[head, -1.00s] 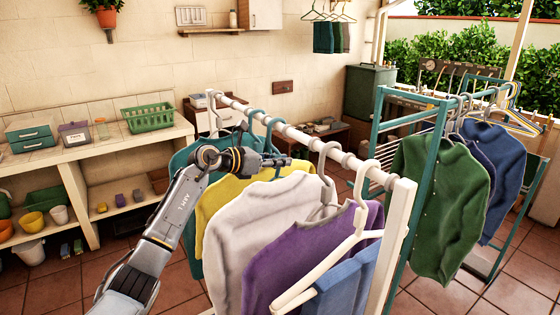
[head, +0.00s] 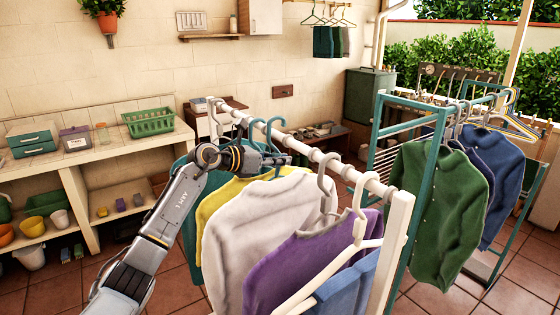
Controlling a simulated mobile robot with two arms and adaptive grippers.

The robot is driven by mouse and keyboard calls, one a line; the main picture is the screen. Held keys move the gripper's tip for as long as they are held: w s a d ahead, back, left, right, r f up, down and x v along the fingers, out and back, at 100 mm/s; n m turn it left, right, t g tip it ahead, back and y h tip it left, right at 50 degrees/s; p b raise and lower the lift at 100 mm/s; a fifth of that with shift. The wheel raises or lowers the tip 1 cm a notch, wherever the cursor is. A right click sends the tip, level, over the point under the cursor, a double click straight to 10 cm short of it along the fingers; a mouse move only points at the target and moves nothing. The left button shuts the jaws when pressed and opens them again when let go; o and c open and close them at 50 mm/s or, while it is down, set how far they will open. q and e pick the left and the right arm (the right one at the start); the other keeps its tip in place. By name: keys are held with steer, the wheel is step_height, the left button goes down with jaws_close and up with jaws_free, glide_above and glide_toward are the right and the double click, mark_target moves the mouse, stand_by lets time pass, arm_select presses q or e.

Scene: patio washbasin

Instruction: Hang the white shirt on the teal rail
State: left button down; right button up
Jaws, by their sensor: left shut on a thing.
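The white shirt (head: 258,232) hangs by the white rail (head: 345,171), between a yellow shirt (head: 212,205) and a purple shirt (head: 298,258). My left gripper (head: 284,160) is shut just above the white shirt's collar, below the rail. The exact contact at the fingertips is hidden. The teal rail's rack (head: 436,155) stands to the right, behind the near end of the white rail. A green shirt (head: 440,215) and blue shirts (head: 498,170) hang there. My right gripper is not in view.
A white hanger (head: 335,272) hangs at the white rail's near end with blue cloth (head: 345,292) beside it. The white post (head: 392,250) stands between the shirts and teal rack. Shelves (head: 75,160) with boxes line the left wall.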

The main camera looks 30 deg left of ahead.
arm_select(q)
steer(key=b+v, duration=0.2)
steer(key=v, duration=0.1)
steer(key=f+b+v, duration=0.1)
steer(key=b+v, duration=0.1)
steer(key=v, duration=0.1)
steer(key=f+b+v, duration=0.1)
steer(key=b+v, duration=0.1)
steer(key=v, duration=0.1)
steer(key=shift+s+a, duration=0.15)
steer(key=shift+a, duration=0.05)
steer(key=shift+s+a+r+b, duration=0.15)
steer(key=shift+s+r+b, duration=0.15)
steer(key=shift+s+b, duration=0.15)
steer(key=shift+r, duration=0.1)
